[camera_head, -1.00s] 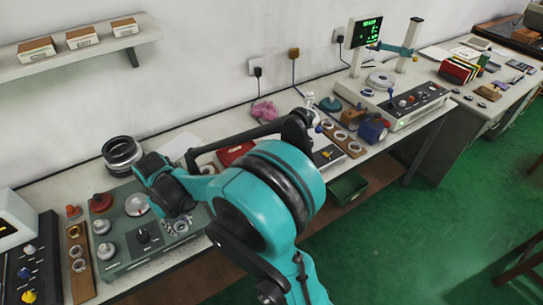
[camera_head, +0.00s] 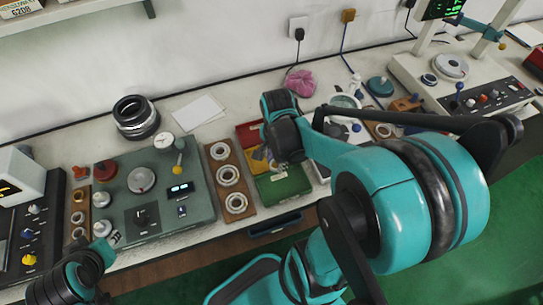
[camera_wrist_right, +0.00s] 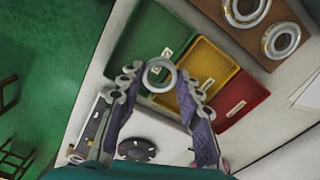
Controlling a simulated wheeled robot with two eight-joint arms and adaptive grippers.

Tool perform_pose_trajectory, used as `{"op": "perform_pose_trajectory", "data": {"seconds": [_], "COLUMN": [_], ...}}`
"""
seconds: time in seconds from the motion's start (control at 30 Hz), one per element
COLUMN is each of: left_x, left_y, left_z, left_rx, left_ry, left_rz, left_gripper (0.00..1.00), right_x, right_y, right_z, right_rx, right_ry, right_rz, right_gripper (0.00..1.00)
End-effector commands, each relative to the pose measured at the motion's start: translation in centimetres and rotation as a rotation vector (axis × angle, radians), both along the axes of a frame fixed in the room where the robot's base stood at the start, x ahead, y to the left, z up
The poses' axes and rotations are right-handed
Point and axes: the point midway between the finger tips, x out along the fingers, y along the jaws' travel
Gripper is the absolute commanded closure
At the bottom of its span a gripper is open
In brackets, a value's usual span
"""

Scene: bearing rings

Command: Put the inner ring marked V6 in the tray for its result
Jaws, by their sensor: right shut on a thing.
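My right gripper (camera_wrist_right: 158,82) is shut on a pale metal inner ring (camera_wrist_right: 146,74), which sits between its fingertips. No V6 mark can be read on it. In the right wrist view the ring appears over the border of the green tray (camera_wrist_right: 130,50) and yellow tray (camera_wrist_right: 232,72); its height is unclear. The red tray (camera_wrist_right: 257,88) lies beyond the yellow one. In the head view the right gripper (camera_head: 284,168) is above the green tray (camera_head: 296,189) and partly hides the yellow tray (camera_head: 256,165). My left gripper (camera_head: 112,240) shows at the lower left, its jaws unclear.
A wooden board with several rings (camera_head: 222,172) lies left of the trays. A grey-green gauge device (camera_head: 150,190) stands further left. Black stacked rings (camera_head: 136,118) and white paper (camera_head: 198,111) lie behind. A pink cloth (camera_head: 300,84) is by the wall.

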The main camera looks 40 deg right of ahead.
Motion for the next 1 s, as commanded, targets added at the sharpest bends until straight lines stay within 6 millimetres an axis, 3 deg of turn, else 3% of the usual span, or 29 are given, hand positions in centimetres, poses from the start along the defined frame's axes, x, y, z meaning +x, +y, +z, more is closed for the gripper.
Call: {"op": "perform_pose_trajectory", "data": {"seconds": [0.07, 0.17, 0.63, 0.87, 1.0], "left_x": [0.0, 0.0, 0.0, 0.0, 0.0], "left_y": [0.0, 0.0, 0.0, 0.0, 0.0], "left_z": [0.0, -0.3, -4.5, -5.0, -6.1], "left_rx": [0.0, 0.0, 0.0, 0.0, 0.0], "left_ry": [0.0, 0.0, 0.0, 0.0, 0.0], "left_rz": [0.0, 0.0, 0.0, 0.0, 0.0], "left_gripper": [0.69, 0.69, 0.69, 0.69, 0.69], "right_x": [-1.1, -1.2, 7.8, 9.1, 9.1], "right_y": [-0.5, -0.9, -4.7, -5.3, -5.3], "right_z": [-0.1, -0.6, -6.6, -7.6, -9.5], "right_rx": [0.0, 0.0, 0.0, 0.0, 0.0], "right_ry": [0.0, 0.0, 0.0, 0.0, 0.0], "right_rz": [-0.103, -0.164, -0.172, -0.171, -0.17], "right_gripper": [0.95, 0.95, 0.95, 0.95, 0.95]}}
